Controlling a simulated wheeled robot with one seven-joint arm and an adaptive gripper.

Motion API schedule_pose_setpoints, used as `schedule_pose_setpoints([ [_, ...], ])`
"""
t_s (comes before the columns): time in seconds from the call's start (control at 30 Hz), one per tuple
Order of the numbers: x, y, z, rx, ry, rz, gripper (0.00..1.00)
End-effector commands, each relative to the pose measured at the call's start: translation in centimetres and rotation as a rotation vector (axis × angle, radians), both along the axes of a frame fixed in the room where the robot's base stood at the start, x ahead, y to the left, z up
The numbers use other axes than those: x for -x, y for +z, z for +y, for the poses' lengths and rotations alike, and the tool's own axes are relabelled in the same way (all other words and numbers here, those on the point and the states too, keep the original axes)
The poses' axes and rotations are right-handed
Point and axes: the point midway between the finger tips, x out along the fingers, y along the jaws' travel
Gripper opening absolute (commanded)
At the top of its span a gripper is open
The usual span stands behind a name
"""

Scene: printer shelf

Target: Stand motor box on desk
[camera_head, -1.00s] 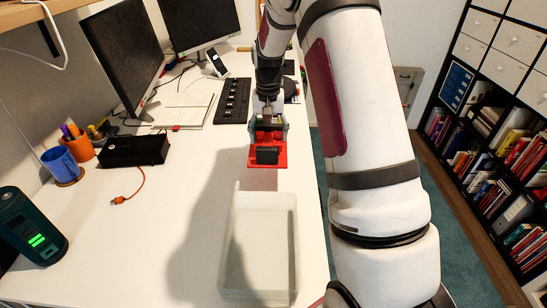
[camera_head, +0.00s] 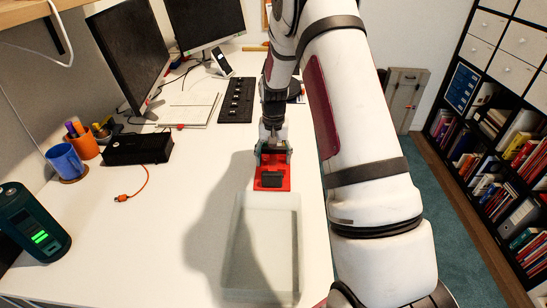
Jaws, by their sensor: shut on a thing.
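The motor box appears to be the red box (camera_head: 259,184), with a dark block on the side facing me. My gripper (camera_head: 272,160) is shut on it from its far side and points down over the desk (camera_head: 190,215). The red box shows just beyond the far rim of a pale tray. I cannot tell whether it touches the desk or is held slightly above it. The fingertips are partly hidden by the box, and so is its underside.
The pale tray (camera_head: 236,240) lies in front, near the desk's right edge. A black keyboard (camera_head: 236,100) and monitors stand behind. A black box (camera_head: 138,149), orange cable (camera_head: 133,189), blue cup (camera_head: 64,160) and green-lit device (camera_head: 32,222) stand left. The middle-left desk is free.

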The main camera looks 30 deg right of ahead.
Motion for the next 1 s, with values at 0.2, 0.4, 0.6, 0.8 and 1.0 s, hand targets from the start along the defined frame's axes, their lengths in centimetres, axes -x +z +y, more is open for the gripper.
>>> schedule_pose_setpoints([
  [0.2, 0.0, -0.3, 0.0, -0.001, 0.0, 0.001, 0.86],
  [0.4, 0.0, -0.3, 0.0, -0.001, 0.0, 0.001, 0.86],
  [0.6, 0.0, 0.3, 0.0, 0.001, 0.0, -0.001, 0.86],
  [0.8, -0.1, 3.3, 0.0, 0.001, 0.0, -0.004, 0.86],
  [1.0, -0.1, 7.5, 0.0, 0.002, 0.001, -0.005, 0.86],
])
